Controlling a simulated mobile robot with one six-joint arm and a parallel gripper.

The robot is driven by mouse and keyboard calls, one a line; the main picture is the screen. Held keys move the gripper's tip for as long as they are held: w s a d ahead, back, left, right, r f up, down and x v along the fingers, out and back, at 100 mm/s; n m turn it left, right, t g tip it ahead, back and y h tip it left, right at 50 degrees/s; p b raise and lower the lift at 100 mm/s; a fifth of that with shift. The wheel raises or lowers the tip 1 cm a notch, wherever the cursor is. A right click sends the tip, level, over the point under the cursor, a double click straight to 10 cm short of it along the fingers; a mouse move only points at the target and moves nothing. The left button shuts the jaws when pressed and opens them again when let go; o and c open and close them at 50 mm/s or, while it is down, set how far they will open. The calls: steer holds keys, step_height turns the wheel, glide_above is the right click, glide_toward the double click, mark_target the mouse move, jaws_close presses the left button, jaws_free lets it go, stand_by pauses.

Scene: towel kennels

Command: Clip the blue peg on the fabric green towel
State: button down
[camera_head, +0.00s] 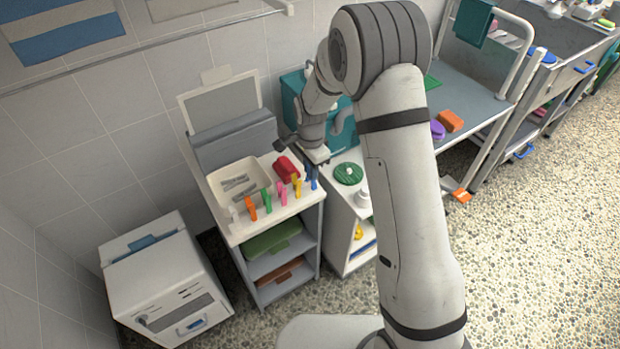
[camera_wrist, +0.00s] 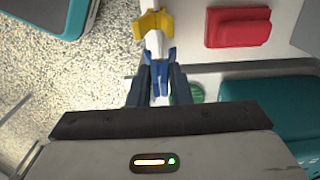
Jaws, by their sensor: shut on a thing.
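The blue peg (camera_head: 314,179) is at the right end of the row of pegs on the small cart's front edge. In the wrist view the blue peg (camera_wrist: 159,72) sits between the two fingers of my gripper (camera_wrist: 157,80), which is shut on it. I cannot tell if the peg still touches the edge. My gripper (camera_head: 316,160) points down there in the head view. A dark green towel (camera_head: 474,20) hangs over the metal rail at the upper right, far from my gripper. No peg is visible on it.
A yellow peg (camera_head: 297,184) stands close beside the blue one; pink, green and orange pegs follow leftward. A red block (camera_head: 286,169) lies behind them. A white cart with a round green item (camera_head: 349,173) and a teal box (camera_head: 300,92) are to the right. Pebbled floor is open in front.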

steer(key=shift+r+p, duration=1.35)
steer(key=shift+r, duration=1.4)
